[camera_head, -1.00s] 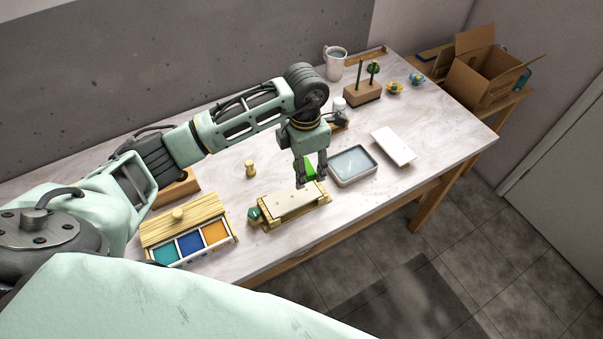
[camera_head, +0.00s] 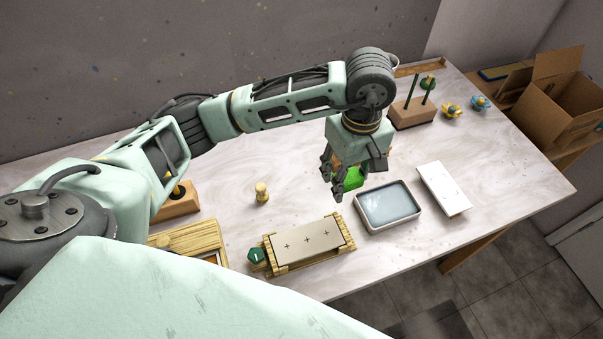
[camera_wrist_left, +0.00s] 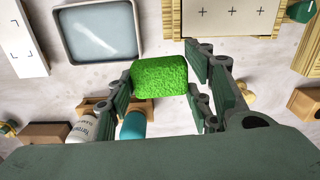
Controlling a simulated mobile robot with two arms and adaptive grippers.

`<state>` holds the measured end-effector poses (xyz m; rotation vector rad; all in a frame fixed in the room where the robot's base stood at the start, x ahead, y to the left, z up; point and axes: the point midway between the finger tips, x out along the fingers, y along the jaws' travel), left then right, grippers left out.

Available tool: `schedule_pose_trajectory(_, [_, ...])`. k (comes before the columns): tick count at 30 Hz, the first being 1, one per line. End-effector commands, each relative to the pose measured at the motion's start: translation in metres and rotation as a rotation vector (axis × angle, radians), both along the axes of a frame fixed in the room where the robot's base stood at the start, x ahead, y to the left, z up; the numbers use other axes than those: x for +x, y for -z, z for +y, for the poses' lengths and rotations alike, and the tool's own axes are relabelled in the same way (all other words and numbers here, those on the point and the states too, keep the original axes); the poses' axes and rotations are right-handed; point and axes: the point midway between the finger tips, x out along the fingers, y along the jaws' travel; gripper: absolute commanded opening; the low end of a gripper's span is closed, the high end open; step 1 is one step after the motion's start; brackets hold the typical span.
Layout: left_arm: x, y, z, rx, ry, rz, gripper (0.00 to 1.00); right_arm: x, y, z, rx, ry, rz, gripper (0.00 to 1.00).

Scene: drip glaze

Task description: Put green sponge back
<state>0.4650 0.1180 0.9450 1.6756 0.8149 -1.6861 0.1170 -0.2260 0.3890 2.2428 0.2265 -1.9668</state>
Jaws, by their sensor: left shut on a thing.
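The green sponge (camera_head: 352,178) is held between the fingers of my left gripper (camera_head: 340,188), partly hidden by them in the head view. In the left wrist view the sponge (camera_wrist_left: 160,77) shows as a bright green block between the fingers (camera_wrist_left: 162,88). In the head view the sponge appears beyond the near wooden stand with a marked tile and left of the grey tray. A small wooden holder (camera_wrist_left: 92,103) with a white bottle (camera_wrist_left: 85,128) and a teal item (camera_wrist_left: 133,125) shows below the sponge in the wrist view. My right gripper is not in view.
The wooden stand carries a pale tile (camera_head: 308,240) with cross marks. A grey liquid tray (camera_head: 388,207) and a white plate (camera_head: 444,187) lie to its right. A small wooden peg (camera_head: 262,192) stands left of the gripper. A wooden block with green rods (camera_head: 412,114) is at the back.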

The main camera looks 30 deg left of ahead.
Motion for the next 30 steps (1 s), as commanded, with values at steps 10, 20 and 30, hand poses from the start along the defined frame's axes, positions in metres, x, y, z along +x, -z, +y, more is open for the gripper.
schedule_pose_trajectory(10, [0.003,0.026,0.047,0.007,0.057,0.006,0.27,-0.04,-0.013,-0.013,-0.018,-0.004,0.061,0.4])
schedule_pose_trajectory(20, [0.013,0.065,0.107,0.004,0.058,0.002,0.27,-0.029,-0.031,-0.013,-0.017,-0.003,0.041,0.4])
schedule_pose_trajectory(30, [0.013,0.099,0.113,0.002,0.06,0.003,0.27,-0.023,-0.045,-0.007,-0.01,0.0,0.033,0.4])
